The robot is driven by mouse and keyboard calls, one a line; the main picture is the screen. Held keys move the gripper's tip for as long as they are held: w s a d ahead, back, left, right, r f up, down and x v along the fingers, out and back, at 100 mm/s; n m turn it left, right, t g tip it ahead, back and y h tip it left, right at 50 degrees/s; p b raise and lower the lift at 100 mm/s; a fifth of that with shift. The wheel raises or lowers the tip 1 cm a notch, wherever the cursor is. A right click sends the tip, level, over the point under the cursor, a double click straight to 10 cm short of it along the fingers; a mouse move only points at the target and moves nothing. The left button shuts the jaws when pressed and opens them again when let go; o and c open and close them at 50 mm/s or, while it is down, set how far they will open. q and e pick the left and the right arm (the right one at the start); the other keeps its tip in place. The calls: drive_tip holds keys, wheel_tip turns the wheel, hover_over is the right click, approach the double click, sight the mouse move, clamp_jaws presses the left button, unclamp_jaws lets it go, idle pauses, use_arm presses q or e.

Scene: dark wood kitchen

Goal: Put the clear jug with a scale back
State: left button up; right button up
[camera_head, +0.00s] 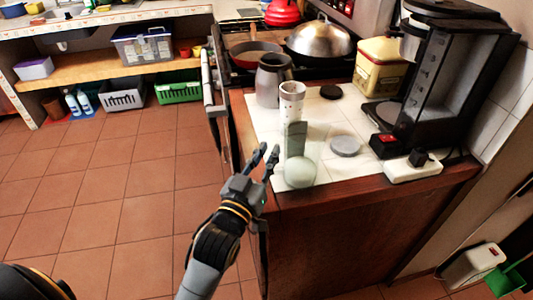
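What looks like the clear jug (300,172) stands near the front edge of the white-topped counter (332,112). It is pale and see-through, so its outline is faint, and I cannot make out its scale. A grey-green upright piece (296,138) shows at or behind it. My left gripper (268,151) is just left of the jug at the counter's edge. Its two fingers are apart with nothing between them, and it looks apart from the jug. My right gripper is not in view.
Behind the jug stand a white perforated cup (291,98) and a grey pot (270,82). A grey lid (345,145) lies to the right. A coffee machine (428,90) and power strip (412,168) fill the right side. The tiled floor (120,190) at left is clear.

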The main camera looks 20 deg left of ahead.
use_arm(q)
drive_tip(key=shift+o, duration=0.5)
drive_tip(key=shift+r, duration=0.1)
drive_tip(key=shift+r, duration=0.25)
drive_tip(key=s+f, duration=0.1)
drive_tip(key=s, duration=1.1)
drive_tip(key=shift+a+f+b, duration=0.2)
drive_tip(key=shift+f+b, duration=0.2)
